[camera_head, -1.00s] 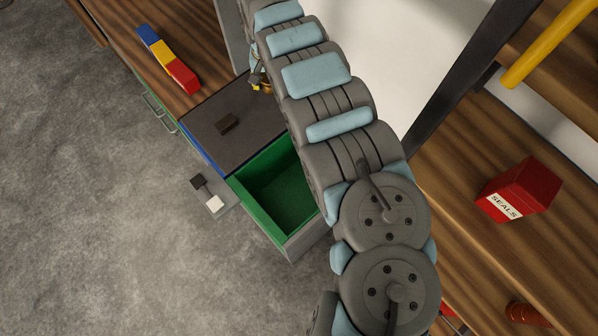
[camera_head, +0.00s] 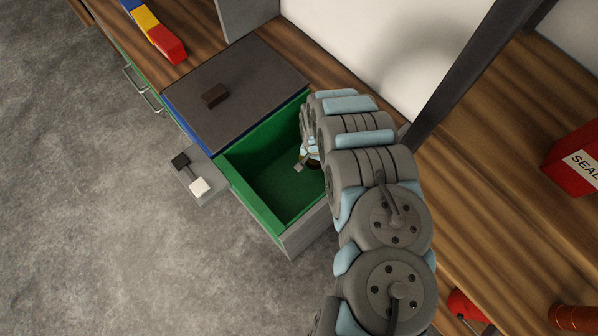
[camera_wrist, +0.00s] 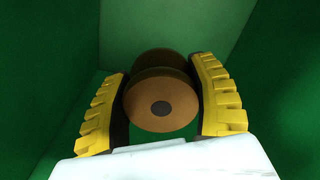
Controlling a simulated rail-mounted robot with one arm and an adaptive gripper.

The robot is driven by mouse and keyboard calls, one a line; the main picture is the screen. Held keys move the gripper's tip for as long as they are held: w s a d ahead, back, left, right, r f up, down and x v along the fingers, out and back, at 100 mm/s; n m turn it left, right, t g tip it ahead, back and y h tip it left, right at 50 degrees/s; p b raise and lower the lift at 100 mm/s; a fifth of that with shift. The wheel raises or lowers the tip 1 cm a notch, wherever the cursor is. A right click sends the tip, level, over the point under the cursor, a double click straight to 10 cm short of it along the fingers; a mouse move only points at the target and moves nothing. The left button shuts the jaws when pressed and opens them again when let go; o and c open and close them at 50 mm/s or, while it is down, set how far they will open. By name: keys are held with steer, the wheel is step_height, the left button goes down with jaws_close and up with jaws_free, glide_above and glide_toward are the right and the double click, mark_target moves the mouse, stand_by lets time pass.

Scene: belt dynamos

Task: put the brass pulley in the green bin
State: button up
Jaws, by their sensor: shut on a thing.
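The brass pulley (camera_wrist: 161,100) is a brown-gold, two-flanged round piece with a dark centre. My gripper (camera_wrist: 165,95) is shut on it, with a yellow-ribbed finger on each side in the wrist view. Green walls surround the pulley and fingers there. In the head view the green bin (camera_head: 235,195) is open, and my gripper (camera_head: 303,163) reaches down into its right side. My arm hides much of the gripper and the bin's right edge. I cannot tell whether the pulley touches the bin's floor.
A dark lid with a brown handle (camera_head: 215,95) covers the compartment beside the bin. A grey switch plate (camera_head: 205,188) juts out at the front. Coloured blocks (camera_head: 150,27) lie on the wooden bench. A red SEALS box (camera_head: 575,165) stands at the right.

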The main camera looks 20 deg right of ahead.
steer(key=b, duration=0.2)
glide_above(315, 191)
step_height(315, 191, down, 7)
steer(key=shift+m, duration=0.3)
step_height(315, 191, down, 4)
steer(key=shift+a+b, duration=0.15)
steer(key=shift+b, duration=0.45)
steer(key=shift+f, duration=0.95)
steer(key=shift+f+b, duration=0.65)
steer(key=shift+f, duration=1.3)
steer(key=shift+f, duration=0.1)
steer(key=o, duration=1.2)
steer(key=shift+o, duration=0.2)
